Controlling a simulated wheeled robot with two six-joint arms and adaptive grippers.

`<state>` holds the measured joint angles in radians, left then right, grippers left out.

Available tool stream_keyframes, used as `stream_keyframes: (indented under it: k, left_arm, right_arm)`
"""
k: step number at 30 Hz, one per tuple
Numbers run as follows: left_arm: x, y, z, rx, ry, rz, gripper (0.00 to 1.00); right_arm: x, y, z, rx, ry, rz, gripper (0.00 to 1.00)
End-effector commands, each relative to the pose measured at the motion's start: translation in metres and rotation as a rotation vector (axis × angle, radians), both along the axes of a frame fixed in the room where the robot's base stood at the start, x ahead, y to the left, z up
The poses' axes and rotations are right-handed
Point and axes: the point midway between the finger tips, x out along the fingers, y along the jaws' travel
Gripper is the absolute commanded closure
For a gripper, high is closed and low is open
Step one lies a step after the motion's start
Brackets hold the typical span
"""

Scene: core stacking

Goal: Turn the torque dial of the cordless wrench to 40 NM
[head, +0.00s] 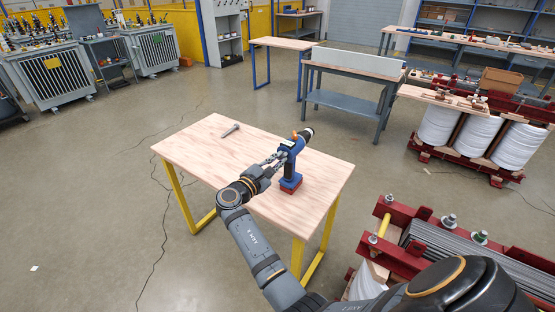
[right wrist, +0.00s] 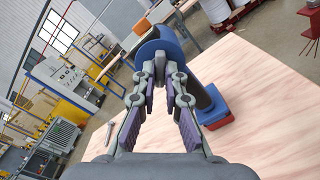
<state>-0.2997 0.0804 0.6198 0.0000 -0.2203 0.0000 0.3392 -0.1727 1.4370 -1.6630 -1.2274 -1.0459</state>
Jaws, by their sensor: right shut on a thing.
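The cordless wrench (head: 290,166) is blue with a red base and stands upright on the wooden table (head: 195,150). It also shows in the right wrist view (right wrist: 206,100), with its blue round rear end (right wrist: 158,42) ahead of the fingers. My right gripper (head: 277,159) reaches the upper rear of the wrench from the left. In the right wrist view the right gripper (right wrist: 160,62) has its fingertips close together, shut on the wrench's rear end, where the dial appears to be. The dial's markings cannot be read. My left gripper is not in view.
A small grey metal tool or socket (head: 230,130) lies on the table, left of the wrench. The rest of the tabletop is clear. A red-framed core stack (head: 440,250) stands close on the right. A grey workbench (head: 350,85) stands behind.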

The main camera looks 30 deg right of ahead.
Motion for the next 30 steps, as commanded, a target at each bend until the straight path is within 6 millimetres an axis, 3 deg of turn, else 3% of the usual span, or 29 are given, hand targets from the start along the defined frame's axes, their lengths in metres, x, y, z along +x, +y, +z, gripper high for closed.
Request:
stream_keyframes:
  k: [15,30]
  left_arm:
    - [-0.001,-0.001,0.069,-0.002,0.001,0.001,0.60]
    - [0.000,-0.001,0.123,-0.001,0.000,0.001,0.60]
  right_arm:
    - [-0.001,0.000,0.007,-0.153,0.374,0.008,1.00]
    - [-0.001,-0.001,0.005,-0.337,0.812,0.017,1.00]
